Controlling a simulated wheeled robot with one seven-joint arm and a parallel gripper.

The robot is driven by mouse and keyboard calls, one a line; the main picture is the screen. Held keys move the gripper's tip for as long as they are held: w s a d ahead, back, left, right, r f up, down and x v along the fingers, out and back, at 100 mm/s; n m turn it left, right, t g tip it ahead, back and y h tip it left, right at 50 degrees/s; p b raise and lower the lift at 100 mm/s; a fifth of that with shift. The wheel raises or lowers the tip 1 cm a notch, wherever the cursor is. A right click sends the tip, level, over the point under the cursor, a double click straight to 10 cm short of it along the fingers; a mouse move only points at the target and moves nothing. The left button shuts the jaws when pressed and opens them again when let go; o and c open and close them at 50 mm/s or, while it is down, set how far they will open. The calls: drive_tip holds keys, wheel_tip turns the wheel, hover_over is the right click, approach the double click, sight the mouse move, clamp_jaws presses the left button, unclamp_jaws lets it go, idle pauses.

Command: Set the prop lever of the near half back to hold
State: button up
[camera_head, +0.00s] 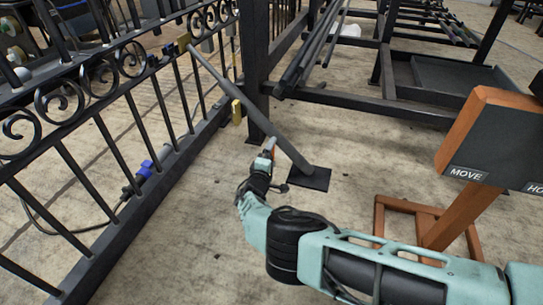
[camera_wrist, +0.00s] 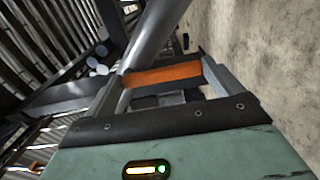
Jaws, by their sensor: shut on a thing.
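The near gate half (camera_head: 100,90) is a black iron fence with scrolls along its top. A grey prop bar (camera_head: 245,100) slants from a brass-coloured fitting on the gate (camera_head: 184,42) down to a dark floor plate (camera_head: 308,178). My gripper (camera_head: 267,152) is at the lower part of the bar. In the wrist view an orange lever (camera_wrist: 162,76) lies across between my gripper's two fingers (camera_wrist: 163,84), and they are shut on it. The prop bar (camera_wrist: 155,35) rises just beyond. The lever's joint with the bar is partly hidden by my fingers.
An orange-framed dark sign (camera_head: 485,140) marked MOVE, with a second label cut off, stands at right on a wooden base (camera_head: 400,205). A black rack (camera_head: 395,90) with long bars stands behind. A blue connector and cable (camera_head: 145,172) lie beyond the gate.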

drive_tip(key=o, duration=1.1)
drive_tip(key=p+v, duration=0.7)
drive_tip(key=v, duration=1)
drive_tip(key=shift+s, duration=0.2)
